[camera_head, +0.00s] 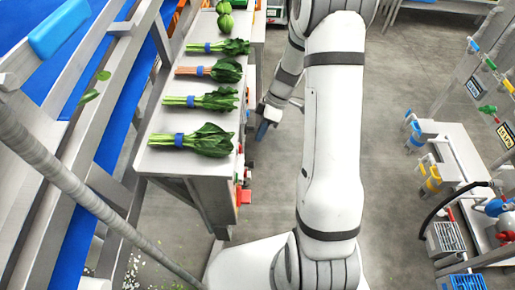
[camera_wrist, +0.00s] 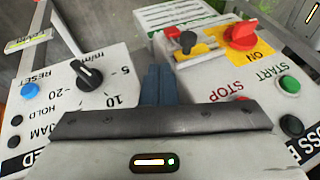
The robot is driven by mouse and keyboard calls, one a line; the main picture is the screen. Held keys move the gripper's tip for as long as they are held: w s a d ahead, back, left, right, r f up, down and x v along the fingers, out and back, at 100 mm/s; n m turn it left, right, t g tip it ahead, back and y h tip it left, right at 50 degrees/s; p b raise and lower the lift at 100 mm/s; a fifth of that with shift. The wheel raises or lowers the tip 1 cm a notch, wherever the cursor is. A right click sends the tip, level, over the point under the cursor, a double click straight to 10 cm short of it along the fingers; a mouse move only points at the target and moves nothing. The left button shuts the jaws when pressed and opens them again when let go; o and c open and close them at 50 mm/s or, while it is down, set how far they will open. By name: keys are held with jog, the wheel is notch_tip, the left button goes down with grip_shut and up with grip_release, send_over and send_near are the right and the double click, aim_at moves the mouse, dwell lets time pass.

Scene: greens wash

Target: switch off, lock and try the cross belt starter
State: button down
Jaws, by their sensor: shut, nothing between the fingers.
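In the wrist view a pale starter box shows upside down, its edge label (camera_wrist: 294,152) partly cut off and reading "OSS B". It carries a red rotary handle (camera_wrist: 242,36) on a yellow plate marked ON, a green START button (camera_wrist: 290,84) and a red STOP button (camera_wrist: 240,100) mostly hidden by my gripper body. A dark piece (camera_wrist: 188,42) sits beside the red handle; I cannot tell what it is. My gripper (camera_wrist: 158,72) is shut and empty, left of the starter's buttons and apart from the handle. It also shows in the head view (camera_head: 262,130), beside the bench.
A second panel (camera_wrist: 60,95) at the left has a black speed knob (camera_wrist: 88,73) and a blue RESET button (camera_wrist: 30,91). In the head view, greens (camera_head: 200,139) lie in bunches on a bench (camera_head: 165,160).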

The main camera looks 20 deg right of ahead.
jog(key=s+a+f+p, duration=0.1)
jog(key=s+a+f, duration=0.1)
jog(key=s+f, duration=0.1)
jog(key=shift+s+a+f, duration=0.25)
jog(key=shift+s+f, duration=0.15)
jog(key=shift+f, duration=0.1)
